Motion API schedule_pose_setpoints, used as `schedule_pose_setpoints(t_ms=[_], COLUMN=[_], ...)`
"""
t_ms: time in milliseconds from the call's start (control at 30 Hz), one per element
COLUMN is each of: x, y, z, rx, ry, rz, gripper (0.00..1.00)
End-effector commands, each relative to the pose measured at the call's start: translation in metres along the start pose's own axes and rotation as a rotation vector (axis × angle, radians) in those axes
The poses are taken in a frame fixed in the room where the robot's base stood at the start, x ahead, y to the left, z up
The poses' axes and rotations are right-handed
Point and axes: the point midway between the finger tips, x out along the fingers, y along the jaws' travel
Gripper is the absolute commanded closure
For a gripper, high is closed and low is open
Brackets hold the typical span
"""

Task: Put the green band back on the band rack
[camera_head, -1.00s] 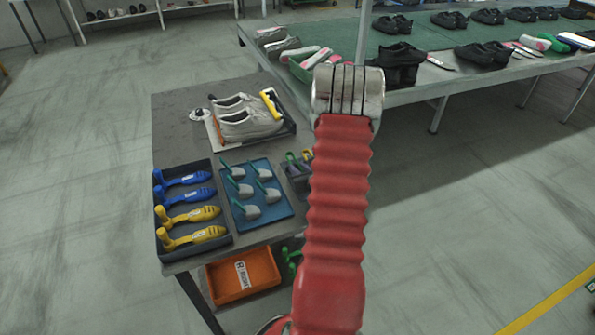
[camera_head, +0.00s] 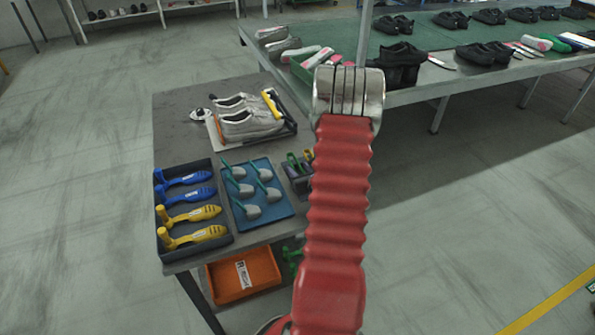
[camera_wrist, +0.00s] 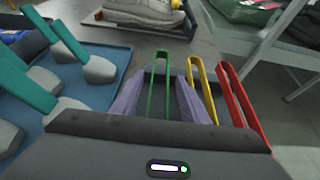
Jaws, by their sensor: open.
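The green band (camera_wrist: 161,85) is an upright narrow loop in the middle of the wrist view. It stands in line with a yellow band (camera_wrist: 201,88) and a red band (camera_wrist: 240,100) at the dark band rack (camera_wrist: 178,73). My gripper (camera_wrist: 158,100) is open, its two purple-grey fingers on either side of the green band. The band's lower end is hidden by my gripper, so I cannot tell how it is seated.
Left of the rack is a blue tray (camera_head: 283,222) of grey-tipped tools with teal handles. Beyond it is a dark tray (camera_head: 226,247) of blue and yellow shoe forms. Grey shoes (camera_head: 250,123) sit behind. An orange bin (camera_head: 243,275) is below. The green-topped shoe line is at the back right.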

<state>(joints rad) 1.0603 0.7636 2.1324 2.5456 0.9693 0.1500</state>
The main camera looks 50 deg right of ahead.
Motion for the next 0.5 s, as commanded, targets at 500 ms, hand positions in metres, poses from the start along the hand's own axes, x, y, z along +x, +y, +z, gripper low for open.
schedule_pose_setpoints(t_ms=[500], x=[-0.065], y=[-0.001], z=[0.001], rx=[0.002], ry=[0.000], rz=[-0.002], gripper=[0.59])
